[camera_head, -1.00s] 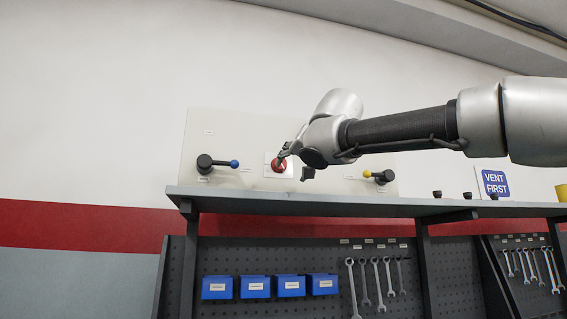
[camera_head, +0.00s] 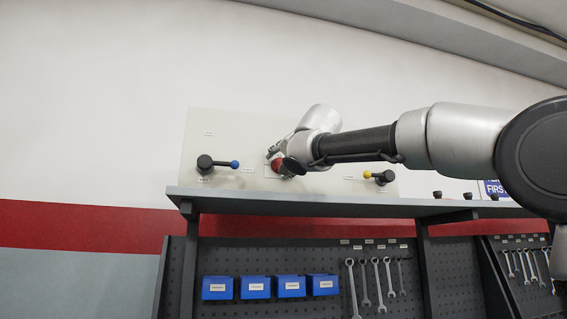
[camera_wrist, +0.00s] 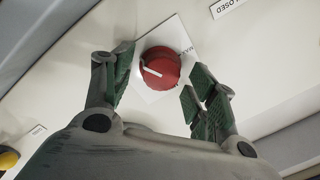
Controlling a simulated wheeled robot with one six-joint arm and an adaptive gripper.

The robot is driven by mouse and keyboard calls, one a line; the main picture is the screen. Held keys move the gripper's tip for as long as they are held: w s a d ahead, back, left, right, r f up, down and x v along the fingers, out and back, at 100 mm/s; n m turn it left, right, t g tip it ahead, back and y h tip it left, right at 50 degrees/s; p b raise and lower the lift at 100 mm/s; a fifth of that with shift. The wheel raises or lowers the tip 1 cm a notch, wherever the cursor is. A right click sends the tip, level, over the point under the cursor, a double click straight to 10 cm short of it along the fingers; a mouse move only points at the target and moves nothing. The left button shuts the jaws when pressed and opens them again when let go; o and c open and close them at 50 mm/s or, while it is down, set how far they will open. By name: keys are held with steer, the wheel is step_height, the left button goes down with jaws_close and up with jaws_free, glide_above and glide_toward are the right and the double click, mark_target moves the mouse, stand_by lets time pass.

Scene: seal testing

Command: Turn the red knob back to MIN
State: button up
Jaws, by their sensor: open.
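The red knob (camera_wrist: 160,69) sits on a white square plate on the pale panel. A white pointer line crosses its face, and the letters "MA" show on the plate beside it in the wrist view. In the head view the knob (camera_head: 277,166) is partly hidden by my gripper (camera_head: 280,160) and wrist. No MIN label can be read.
A blue-tipped lever (camera_head: 217,164) is left of the knob on the panel (camera_head: 225,125). A yellow-tipped lever (camera_head: 379,177) is at the right. A grey shelf (camera_head: 330,204) runs below, with small dark knobs (camera_head: 437,194) on it. Blue bins (camera_head: 254,287) and wrenches hang underneath.

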steer(key=c, duration=1)
steer(key=shift+c, duration=0.2)
